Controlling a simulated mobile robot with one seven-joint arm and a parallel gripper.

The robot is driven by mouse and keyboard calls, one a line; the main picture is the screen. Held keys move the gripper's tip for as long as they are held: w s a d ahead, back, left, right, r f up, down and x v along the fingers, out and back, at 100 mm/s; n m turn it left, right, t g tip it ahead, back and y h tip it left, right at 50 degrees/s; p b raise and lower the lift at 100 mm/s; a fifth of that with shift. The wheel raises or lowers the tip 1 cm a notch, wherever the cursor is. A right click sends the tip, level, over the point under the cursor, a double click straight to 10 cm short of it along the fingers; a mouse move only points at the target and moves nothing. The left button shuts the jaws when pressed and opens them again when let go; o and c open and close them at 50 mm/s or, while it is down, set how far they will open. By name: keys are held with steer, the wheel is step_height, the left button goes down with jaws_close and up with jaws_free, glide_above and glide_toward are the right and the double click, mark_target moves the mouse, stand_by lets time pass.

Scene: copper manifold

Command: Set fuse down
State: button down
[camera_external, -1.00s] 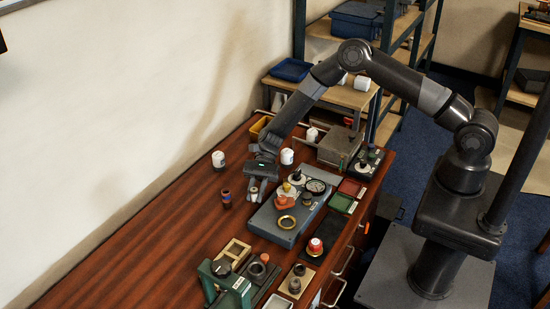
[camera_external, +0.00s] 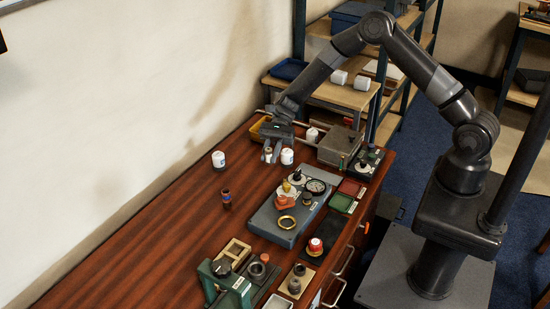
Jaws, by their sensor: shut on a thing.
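My gripper (camera_external: 271,155) is above the far part of the wooden bench (camera_external: 160,237), pointing down. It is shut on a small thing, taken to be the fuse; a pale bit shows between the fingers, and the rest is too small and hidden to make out. A white jar (camera_external: 287,157) stands just right of the fingers. I cannot tell whether the held thing touches the bench. A small dark cylinder with orange and blue bands (camera_external: 227,199) stands upright on the bench, nearer the camera and apart from my gripper.
The bench's left front is clear.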

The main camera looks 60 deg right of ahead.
steer(key=w+a+r+m+t, duration=0.1)
steer(key=w+a+m+t, duration=0.35)
steer(key=a, duration=0.65)
steer(key=m+t+h, duration=0.1)
steer(key=m+t, duration=0.3)
steer(key=t, duration=0.1)
glide_above(202, 235)
step_height(202, 235, down, 8)
steer(key=shift+d, duration=0.1)
steer(key=shift+f, duration=2.05)
steer(key=shift+f, duration=0.15)
steer(key=c, duration=1.3)
jaws_free()
steer(key=shift+o, duration=0.2)
